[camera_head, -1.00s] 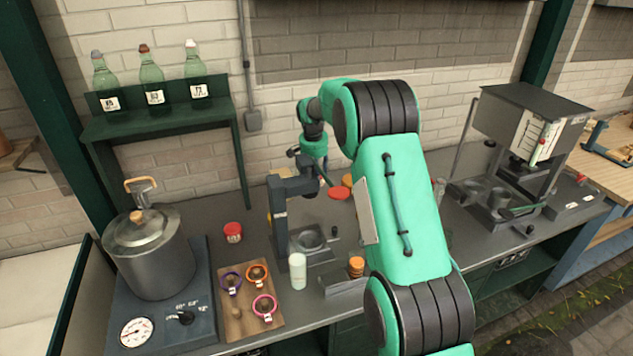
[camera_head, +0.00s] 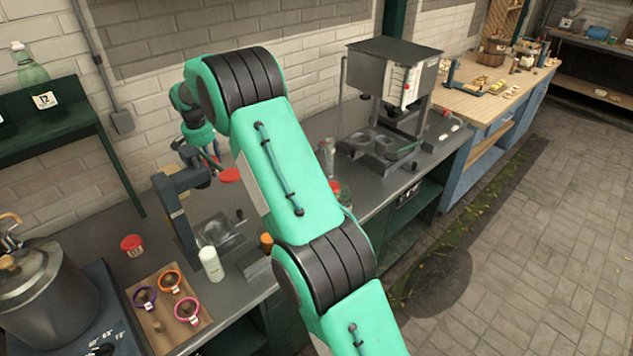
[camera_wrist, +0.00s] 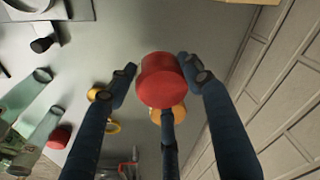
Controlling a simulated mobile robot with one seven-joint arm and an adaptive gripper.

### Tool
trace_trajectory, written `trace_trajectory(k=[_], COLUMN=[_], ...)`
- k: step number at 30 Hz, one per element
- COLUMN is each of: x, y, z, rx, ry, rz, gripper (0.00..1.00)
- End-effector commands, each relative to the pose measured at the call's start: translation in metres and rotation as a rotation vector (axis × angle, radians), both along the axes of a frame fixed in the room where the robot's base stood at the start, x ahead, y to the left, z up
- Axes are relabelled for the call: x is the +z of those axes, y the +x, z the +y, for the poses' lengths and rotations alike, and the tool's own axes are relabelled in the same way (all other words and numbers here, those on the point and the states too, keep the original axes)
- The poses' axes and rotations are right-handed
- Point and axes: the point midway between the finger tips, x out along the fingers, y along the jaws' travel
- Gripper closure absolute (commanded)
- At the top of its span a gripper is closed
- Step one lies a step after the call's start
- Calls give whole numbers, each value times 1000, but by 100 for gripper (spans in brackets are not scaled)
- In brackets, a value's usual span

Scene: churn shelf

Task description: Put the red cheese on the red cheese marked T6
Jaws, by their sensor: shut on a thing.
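My gripper (camera_wrist: 160,72) is shut on a red cheese (camera_wrist: 161,80), a short round block, in the wrist view. In the head view a red disc (camera_head: 229,175) by the end of my arm looks like this held cheese, above the counter; the fingers there are mostly hidden behind a dark upright stand. A red round thing with a white label (camera_head: 132,244) sits on the counter at the left, well apart from my gripper; its label is too small to read. Another red piece (camera_wrist: 58,137) lies beside green glass in the wrist view. I cannot make out a T6 mark.
The dark stand (camera_head: 178,205) rises close to my gripper. A white bottle (camera_head: 211,265), a board with coloured rings (camera_head: 160,325) and a big pot (camera_head: 40,300) are in front and left. A grey press (camera_head: 395,75) stands right. Bare counter (camera_head: 95,245) lies beside the labelled red thing.

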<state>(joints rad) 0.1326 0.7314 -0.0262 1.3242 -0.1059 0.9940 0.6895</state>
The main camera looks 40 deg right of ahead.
Motion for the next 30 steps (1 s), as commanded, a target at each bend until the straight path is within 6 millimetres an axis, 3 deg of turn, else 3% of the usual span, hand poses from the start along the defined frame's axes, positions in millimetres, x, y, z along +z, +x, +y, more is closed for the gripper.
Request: trace_trajectory(k=[5,11,21,30], x=[8,18,35,48], y=[-17,-51,-142,-237], z=[-31,-88,-193,-266], rx=[-29,-87,-207,-315], ry=[1,3,8,12], rz=[0,0,1,1], gripper=[80,80,81,81])
